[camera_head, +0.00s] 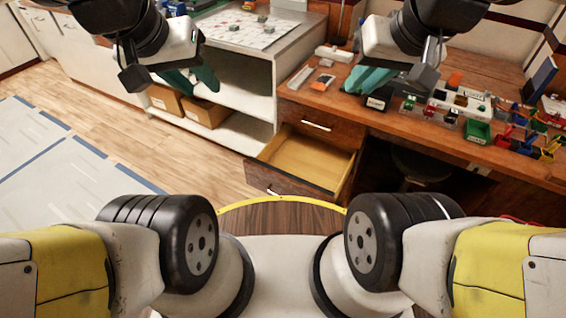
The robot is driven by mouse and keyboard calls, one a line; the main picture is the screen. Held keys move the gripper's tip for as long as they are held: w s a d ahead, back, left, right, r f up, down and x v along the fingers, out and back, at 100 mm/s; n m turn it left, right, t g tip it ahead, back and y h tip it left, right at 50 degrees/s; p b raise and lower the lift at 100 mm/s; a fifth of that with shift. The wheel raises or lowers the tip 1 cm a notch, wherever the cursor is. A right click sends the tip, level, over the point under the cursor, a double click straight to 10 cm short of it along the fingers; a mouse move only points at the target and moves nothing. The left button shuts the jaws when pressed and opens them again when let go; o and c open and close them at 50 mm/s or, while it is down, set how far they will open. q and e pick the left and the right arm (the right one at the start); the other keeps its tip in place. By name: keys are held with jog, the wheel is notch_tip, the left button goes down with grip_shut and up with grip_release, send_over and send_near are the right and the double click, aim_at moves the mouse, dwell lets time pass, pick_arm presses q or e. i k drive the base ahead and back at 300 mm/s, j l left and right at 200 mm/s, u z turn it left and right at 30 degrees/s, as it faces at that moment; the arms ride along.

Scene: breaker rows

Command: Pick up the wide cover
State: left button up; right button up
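I cannot tell for sure which thing is the wide cover. A long, flat, pale piece (300,77) lies at the left end of the wooden bench, and a wider white piece (334,53) lies behind it. My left gripper (203,88) has teal fingers and hangs in front of the white shelf unit, left of the bench. My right gripper (362,86) also has teal fingers and is over the bench, right of the pale pieces. Nothing is clearly seen in either gripper. Their finger gaps are not clear from this angle.
The wooden bench (420,135) holds breaker rows (460,102), a black box (378,98), a green bin (478,130) and several coloured clips at the right. An open drawer (308,160) juts out below. The white shelf unit (235,42) stands left. Floor at left is clear.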

aim_at(303, 75)
jog(key=i+j, duration=0.2)
jog(key=i+j+z, duration=0.15)
jog(key=j, duration=0.3)
jog(key=i+j, duration=0.25)
jog(key=i+j+z, duration=0.1)
jog(key=j, duration=0.3)
jog(key=i+j+z, duration=0.1)
jog(key=i+j, duration=0.4)
jog(key=j, duration=0.25)
jog(key=i+j+z, duration=0.15)
jog(key=j, duration=0.2)
jog(key=i+j, duration=0.15)
jog(key=j, duration=0.25)
